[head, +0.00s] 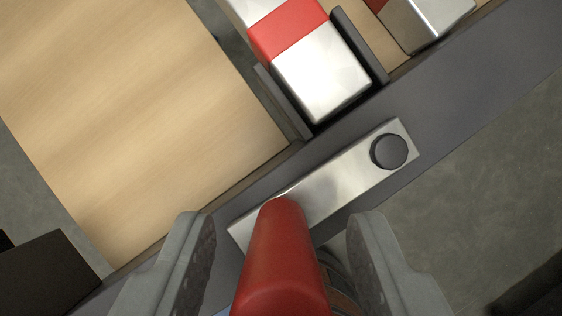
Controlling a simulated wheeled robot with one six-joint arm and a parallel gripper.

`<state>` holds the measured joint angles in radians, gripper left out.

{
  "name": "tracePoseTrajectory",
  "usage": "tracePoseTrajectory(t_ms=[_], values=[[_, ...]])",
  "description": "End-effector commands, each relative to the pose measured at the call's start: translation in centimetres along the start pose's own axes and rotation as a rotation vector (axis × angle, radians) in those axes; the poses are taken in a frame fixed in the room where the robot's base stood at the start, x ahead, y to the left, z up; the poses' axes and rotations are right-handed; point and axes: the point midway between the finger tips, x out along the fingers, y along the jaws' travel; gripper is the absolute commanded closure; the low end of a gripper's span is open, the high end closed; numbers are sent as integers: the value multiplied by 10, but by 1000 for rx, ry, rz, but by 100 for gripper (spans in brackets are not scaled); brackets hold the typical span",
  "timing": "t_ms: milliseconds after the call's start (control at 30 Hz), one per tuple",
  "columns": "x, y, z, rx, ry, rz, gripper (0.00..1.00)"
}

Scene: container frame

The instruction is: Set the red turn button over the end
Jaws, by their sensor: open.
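A red, rounded, elongated piece (282,262), which looks like the red turn button, lies at the bottom middle of the head view. Its far tip overlaps the near end of a silver metal bar (325,186); I cannot tell whether they touch. My gripper (282,232) is open, with one grey finger on each side of the red piece and a visible gap on both sides. The near part of the red piece runs out of the picture. The bar lies slanted on a dark grey frame rail and has a round black knob (389,151) at its far right end.
A silver block with a red band (287,32) sits between two dark upright strips (285,102) beyond the rail (478,80). Another silver block (426,22) is at the top right. A wooden board (120,110) fills the left. Grey floor shows at right.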

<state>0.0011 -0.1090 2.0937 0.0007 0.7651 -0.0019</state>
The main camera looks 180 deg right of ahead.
Motion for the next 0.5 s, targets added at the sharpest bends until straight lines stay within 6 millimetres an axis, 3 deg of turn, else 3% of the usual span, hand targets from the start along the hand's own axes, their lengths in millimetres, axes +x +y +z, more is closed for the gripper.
tracePoseTrajectory(t_ms=[200, 500], values=[[19, 0, 0, 0, 0, 0, 57], [23, 0, 0, 0, 2, 0, 57]])
